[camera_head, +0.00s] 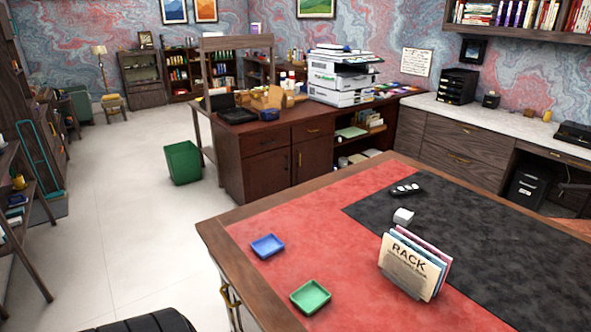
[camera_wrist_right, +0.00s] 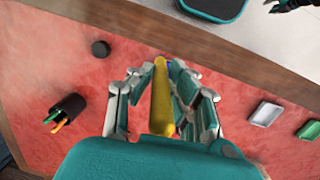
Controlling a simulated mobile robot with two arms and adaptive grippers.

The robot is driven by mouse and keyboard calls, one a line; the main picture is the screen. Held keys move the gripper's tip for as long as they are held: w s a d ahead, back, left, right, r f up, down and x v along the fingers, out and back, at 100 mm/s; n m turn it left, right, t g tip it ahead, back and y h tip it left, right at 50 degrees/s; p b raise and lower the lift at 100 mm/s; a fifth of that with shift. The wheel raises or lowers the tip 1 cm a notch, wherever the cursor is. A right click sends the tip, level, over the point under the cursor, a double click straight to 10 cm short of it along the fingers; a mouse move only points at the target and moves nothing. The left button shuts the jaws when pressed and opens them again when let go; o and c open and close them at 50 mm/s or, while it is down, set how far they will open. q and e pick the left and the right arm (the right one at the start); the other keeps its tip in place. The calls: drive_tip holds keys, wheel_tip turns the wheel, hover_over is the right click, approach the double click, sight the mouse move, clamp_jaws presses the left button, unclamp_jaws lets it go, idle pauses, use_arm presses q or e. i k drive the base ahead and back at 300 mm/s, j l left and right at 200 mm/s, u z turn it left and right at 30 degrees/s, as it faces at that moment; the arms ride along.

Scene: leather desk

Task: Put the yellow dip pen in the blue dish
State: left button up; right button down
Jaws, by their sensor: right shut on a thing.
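The blue dish (camera_head: 267,246) lies empty on the red part of the desk top in the head view, near the desk's left edge. My right gripper (camera_wrist_right: 163,88) is shut on the yellow dip pen (camera_wrist_right: 161,100) in the wrist view. The pen lies lengthwise between the fingers, above the red desk top. A small blue bit shows behind the pen's far end; I cannot tell what it is. Neither gripper nor the pen shows in the head view. A dark part at the top right of the wrist view looks like my left gripper (camera_wrist_right: 288,4), mostly cut off.
A green dish (camera_head: 310,296) sits nearer than the blue one, and a letter rack (camera_head: 412,268) stands to its right. A white block (camera_head: 403,216) and a dark remote-like object (camera_head: 406,189) lie farther back. The wrist view shows a black pen cup (camera_wrist_right: 67,107) and a silver dish (camera_wrist_right: 265,113).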

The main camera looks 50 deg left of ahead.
sight(260, 250)
drive_tip(key=u, duration=0.45)
drive_tip(key=j+u, duration=0.1)
drive_tip(key=u, duration=1.35)
drive_tip(key=i+j+u, duration=0.15)
drive_tip(key=i+j, duration=0.35)
drive_tip(key=i+j+u, duration=0.15)
drive_tip(key=i+j, duration=0.2)
drive_tip(key=i, duration=0.35)
